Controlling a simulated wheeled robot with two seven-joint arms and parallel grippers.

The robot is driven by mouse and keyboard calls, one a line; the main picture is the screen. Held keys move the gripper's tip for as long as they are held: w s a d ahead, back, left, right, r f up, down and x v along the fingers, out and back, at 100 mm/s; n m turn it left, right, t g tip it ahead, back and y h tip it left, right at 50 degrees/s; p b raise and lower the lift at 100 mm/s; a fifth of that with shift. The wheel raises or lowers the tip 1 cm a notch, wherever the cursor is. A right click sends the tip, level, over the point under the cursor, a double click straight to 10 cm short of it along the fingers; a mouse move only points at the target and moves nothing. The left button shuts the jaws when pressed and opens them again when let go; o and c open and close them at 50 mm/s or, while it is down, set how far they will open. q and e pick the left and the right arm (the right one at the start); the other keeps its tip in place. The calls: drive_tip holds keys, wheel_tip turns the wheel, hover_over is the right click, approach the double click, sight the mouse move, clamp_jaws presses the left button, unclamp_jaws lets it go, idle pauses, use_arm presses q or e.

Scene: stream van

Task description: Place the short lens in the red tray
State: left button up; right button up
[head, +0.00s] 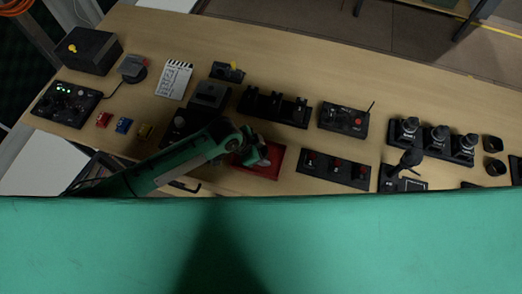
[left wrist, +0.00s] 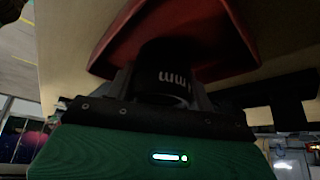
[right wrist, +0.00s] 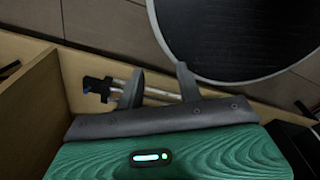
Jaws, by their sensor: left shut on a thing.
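The red tray (head: 277,162) lies on the bench near its front edge in the head view, partly covered by my left gripper (head: 257,155). In the left wrist view my left gripper is shut on a short black lens (left wrist: 168,75) with white lettering. The lens is between the fingers, and the red tray (left wrist: 225,40) shows right behind it. I cannot tell whether the lens touches the tray floor. My right gripper (right wrist: 158,85) is open and empty in the right wrist view, away from the bench top; it is out of the head view.
Right of the tray is a black block with red parts (head: 335,169). Behind it stand a black rack (head: 273,107) and a control box (head: 344,118). Several dark lenses (head: 437,138) stand in a holder further right. A clapperboard (head: 174,79) and small coloured blocks (head: 123,125) lie left.

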use_arm(q)
drive_tip(key=o, duration=0.8)
drive_tip(key=shift+f, duration=0.1)
drive_tip(key=shift+o, duration=0.3)
drive_tip(key=shift+a+r, duration=0.1)
drive_tip(key=shift+r, duration=0.2)
drive_tip(key=b+v, duration=0.2)
drive_tip(key=v, duration=0.9)
drive_tip(key=shift+r+b, duration=0.35)
use_arm(e)
drive_tip(key=f, duration=0.2)
drive_tip(key=shift+d+f, duration=0.3)
drive_tip(key=shift+f, duration=0.1)
use_arm(q)
drive_tip(key=shift+s, duration=0.15)
use_arm(e)
drive_tip(key=shift+d, duration=0.15)
